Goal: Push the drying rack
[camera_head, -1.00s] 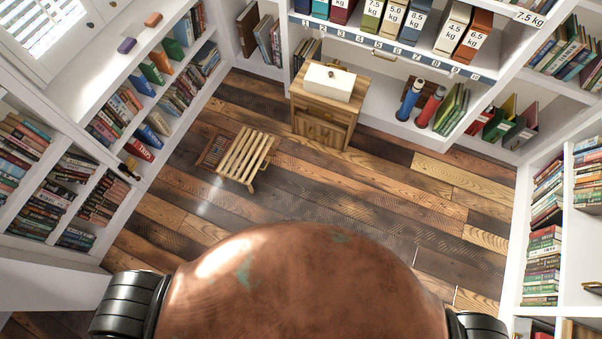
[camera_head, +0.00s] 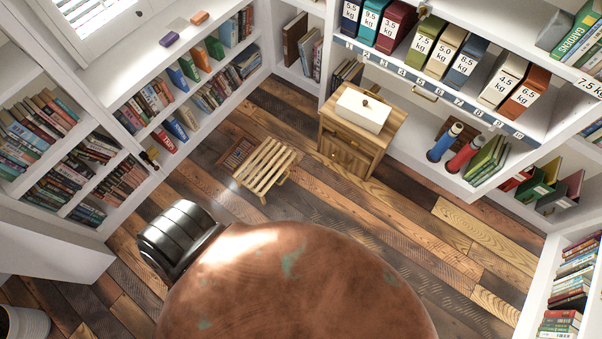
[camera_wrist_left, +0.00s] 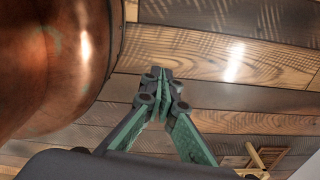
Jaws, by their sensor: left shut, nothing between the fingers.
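The drying rack (camera_head: 266,167), a small pale-wood frame with parallel slats, stands on the plank floor in the upper middle of the head view, ahead of my body. In the left wrist view, a bit of pale-wood frame that looks like the rack (camera_wrist_left: 257,158) shows at the lower right corner. My left gripper (camera_wrist_left: 163,77) has its green-padded fingers closed together with nothing between them. It is apart from the rack, over bare floor in that view. Neither gripper shows in the head view; my right gripper is out of sight.
A wooden cabinet (camera_head: 346,150) bearing a white box (camera_head: 362,110) stands right of the rack. A dark reddish slatted panel (camera_head: 236,153) lies left of it. Bookshelves (camera_head: 150,120) line the left, and a shelf with weight-labelled binders (camera_head: 448,50) the back. Plank floor (camera_head: 400,225) is open before me.

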